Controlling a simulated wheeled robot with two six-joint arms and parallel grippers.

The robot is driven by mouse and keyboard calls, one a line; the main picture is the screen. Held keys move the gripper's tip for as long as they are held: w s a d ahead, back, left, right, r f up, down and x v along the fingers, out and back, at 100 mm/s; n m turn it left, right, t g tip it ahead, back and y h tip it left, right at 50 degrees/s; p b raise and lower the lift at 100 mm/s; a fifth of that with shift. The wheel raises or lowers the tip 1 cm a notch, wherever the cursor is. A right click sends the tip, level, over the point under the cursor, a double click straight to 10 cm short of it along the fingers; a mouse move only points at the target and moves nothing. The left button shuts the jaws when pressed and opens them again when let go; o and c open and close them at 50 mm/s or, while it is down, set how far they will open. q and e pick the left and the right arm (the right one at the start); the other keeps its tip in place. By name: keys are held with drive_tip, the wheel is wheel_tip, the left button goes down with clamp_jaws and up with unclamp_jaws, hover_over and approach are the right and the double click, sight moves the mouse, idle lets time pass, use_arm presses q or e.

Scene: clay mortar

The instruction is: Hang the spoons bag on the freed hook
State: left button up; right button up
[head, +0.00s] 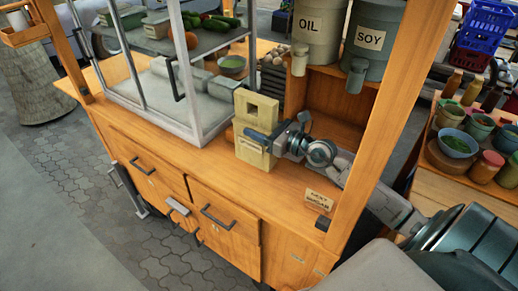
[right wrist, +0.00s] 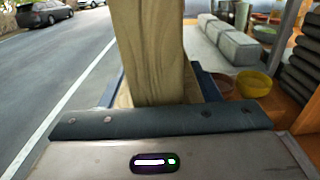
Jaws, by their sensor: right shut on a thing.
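I cannot tell whether the bag's lower end touches the counter. I cannot clearly make out a free hook. My left gripper is not in view.
The glass case (head: 208,120) with vegetables stands left of the bag. OIL (head: 318,30) and SOY (head: 372,38) canisters stand behind, above a wooden shelf. A wooden post (head: 385,120) rises close to my right arm. A small sign (head: 322,199) stands on the counter (head: 275,198).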

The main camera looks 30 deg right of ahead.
wheel_tip(320, 180, down, 4)
drive_tip(key=shift+r+b, duration=0.1)
drive_tip(key=shift+b, duration=0.85)
drive_tip(key=shift+f, duration=0.4)
drive_tip(key=shift+f, duration=0.25)
drive_tip(key=o, duration=1.5)
